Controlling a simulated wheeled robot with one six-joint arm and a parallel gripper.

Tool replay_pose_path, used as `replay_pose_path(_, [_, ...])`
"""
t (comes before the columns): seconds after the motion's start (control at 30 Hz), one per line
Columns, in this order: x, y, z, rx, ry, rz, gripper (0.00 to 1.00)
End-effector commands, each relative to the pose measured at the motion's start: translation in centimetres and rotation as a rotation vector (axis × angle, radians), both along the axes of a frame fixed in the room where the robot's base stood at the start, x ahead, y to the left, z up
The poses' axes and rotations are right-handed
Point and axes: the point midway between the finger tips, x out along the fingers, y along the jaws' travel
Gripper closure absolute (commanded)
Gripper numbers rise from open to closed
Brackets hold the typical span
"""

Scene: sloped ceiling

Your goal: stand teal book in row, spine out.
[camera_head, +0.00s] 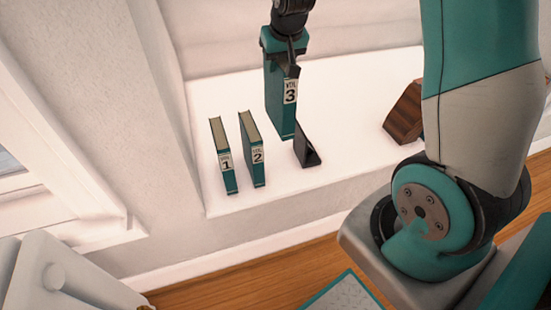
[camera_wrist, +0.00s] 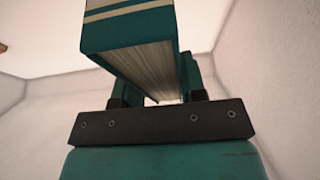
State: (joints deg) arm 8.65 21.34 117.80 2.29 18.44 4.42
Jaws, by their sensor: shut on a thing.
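The teal book marked VOL 3 (camera_head: 281,98) is upright, its labelled spine facing the front of the ledge. My gripper (camera_head: 285,58) is shut on its upper part from above. I cannot tell if its lower edge touches the ledge. Two teal books, VOL 1 (camera_head: 224,160) and VOL 2 (camera_head: 253,150), stand to its left with a small gap between them, spines facing front. A black bookend (camera_head: 307,147) stands right of VOL 3, close to its lower edge. In the wrist view, a teal book with cream stripes (camera_wrist: 130,38) and pale pages extends beyond my gripper (camera_wrist: 160,97).
The white ledge (camera_head: 345,100) has free room behind and right of the bookend. A brown wooden object (camera_head: 404,114) sits farther right, partly hidden by my arm. A wall bounds the ledge on the left; its front edge drops to a wooden floor (camera_head: 265,280).

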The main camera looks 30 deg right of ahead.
Motion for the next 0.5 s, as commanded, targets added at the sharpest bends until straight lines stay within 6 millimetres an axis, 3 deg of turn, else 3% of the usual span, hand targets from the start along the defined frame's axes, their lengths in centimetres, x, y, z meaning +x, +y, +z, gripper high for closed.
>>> replay_pose_path(0.17, [0.1, -1.1, 0.0, 0.0, -0.002, -0.023, 1.0])
replay_pose_path(0.5, [-0.3, -2.0, -8.3, 0.002, 0.004, -0.037, 1.0])
